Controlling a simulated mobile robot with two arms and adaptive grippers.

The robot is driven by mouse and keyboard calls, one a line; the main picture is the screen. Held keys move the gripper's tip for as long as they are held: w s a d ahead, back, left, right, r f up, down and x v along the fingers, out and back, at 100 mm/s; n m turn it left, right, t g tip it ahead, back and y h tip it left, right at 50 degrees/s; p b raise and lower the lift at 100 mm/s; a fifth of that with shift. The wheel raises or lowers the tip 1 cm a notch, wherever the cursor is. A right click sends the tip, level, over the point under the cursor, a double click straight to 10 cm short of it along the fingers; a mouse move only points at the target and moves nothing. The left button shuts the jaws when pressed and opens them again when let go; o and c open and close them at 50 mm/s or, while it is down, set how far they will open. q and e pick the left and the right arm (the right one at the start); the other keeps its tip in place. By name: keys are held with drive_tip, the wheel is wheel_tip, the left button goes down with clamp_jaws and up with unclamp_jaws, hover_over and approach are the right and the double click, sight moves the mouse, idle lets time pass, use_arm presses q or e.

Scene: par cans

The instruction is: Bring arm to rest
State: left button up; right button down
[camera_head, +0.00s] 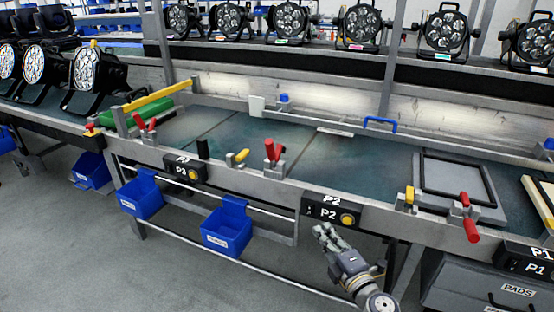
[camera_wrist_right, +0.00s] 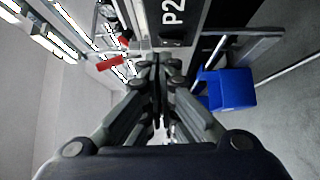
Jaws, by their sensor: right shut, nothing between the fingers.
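My right gripper (camera_head: 322,232) is in front of the workbench's front rail (camera_head: 290,190), just below the black P2 label box (camera_head: 333,209). Its arm comes in from the lower right of the head view. In the right wrist view the gripper (camera_wrist_right: 157,62) has its fingers together with nothing between them. The P2 label (camera_wrist_right: 172,18) shows beyond the fingertips there. My left gripper is in neither view.
Blue bins (camera_head: 227,228) hang below the bench, left of the gripper; one blue bin (camera_wrist_right: 228,90) shows in the wrist view. Red-handled clamps (camera_head: 272,150) line the rail. A grey PADS drawer (camera_head: 490,285) stands at lower right.

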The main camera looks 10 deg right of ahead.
drive_tip(key=s+d+f+m+g+h+p, duration=0.1)
drive_tip(key=s+d+f+m+g+p, duration=0.15)
drive_tip(key=s+f, duration=0.45)
drive_tip(key=s+d+f+m+g+h+p, duration=0.2)
drive_tip(key=s+f+m+g+p, duration=0.15)
drive_tip(key=f, duration=0.85)
drive_tip(key=s+d+f+m+g+h+p, duration=0.1)
drive_tip(key=s+d+f+m+g+p, duration=0.25)
drive_tip(key=f, duration=0.55)
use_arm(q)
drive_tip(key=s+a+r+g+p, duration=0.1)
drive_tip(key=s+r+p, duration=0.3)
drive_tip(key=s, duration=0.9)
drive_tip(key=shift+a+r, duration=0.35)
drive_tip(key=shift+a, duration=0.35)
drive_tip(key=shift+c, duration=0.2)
use_arm(e)
drive_tip(key=s+a+f+m+g, duration=0.2)
drive_tip(key=s+f, duration=0.2)
drive_tip(key=s, duration=0.8)
drive_tip(key=s+a+f+m+g, duration=0.2)
drive_tip(key=s+f+m+g, duration=0.1)
drive_tip(key=s, duration=1)
drive_tip(key=s+a+f+m+g, duration=0.2)
drive_tip(key=s+f, duration=0.4)
drive_tip(key=s, duration=0.7)
drive_tip(key=shift+s+a+m+y, duration=0.2)
drive_tip(key=shift+a+m+y, duration=0.1)
drive_tip(key=shift+a+m, duration=0.4)
